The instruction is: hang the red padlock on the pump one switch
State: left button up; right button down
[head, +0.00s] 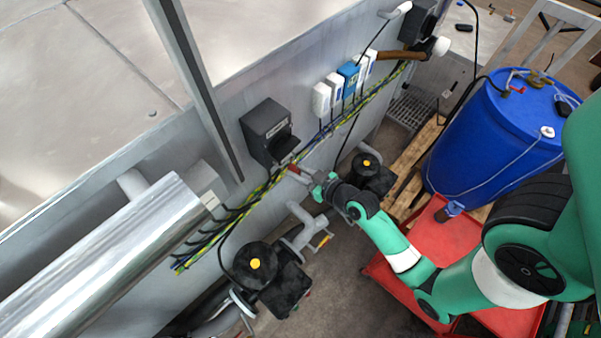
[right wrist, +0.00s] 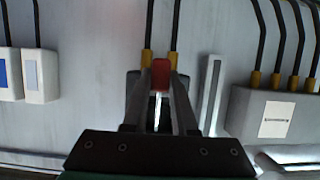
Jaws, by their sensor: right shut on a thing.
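My right gripper (head: 300,173) reaches toward the grey metal wall from the right. It is shut on a small red padlock (right wrist: 160,74), which shows between the fingertips in the right wrist view. The padlock (head: 293,168) is a small red spot at the fingertips in the head view. A dark grey switch box (head: 264,122) is mounted on the wall just above and left of the gripper. Its label is too small to read. In the right wrist view the fingers mostly hide a dark box behind the padlock. Contact between padlock and box cannot be told. My left gripper is not in view.
Yellow-green cables (head: 330,128) run along the wall. White and blue boxes (head: 348,75) hang right of the switch box. Black-topped pumps (head: 256,264) stand below. A blue barrel (head: 500,130) and a red tray (head: 425,233) are at the right.

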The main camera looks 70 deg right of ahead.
jog(key=shift+w+d, duration=0.25)
jog(key=shift+w, duration=0.35)
jog(key=shift+w+d, duration=0.25)
jog(key=shift+w, duration=0.3)
dwell(0.5)
jog(key=shift+f+b, duration=1.25)
jog(key=shift+f, duration=0.2)
jog(key=c, duration=0.6)
grip_release()
jog(key=shift+s, duration=0.1)
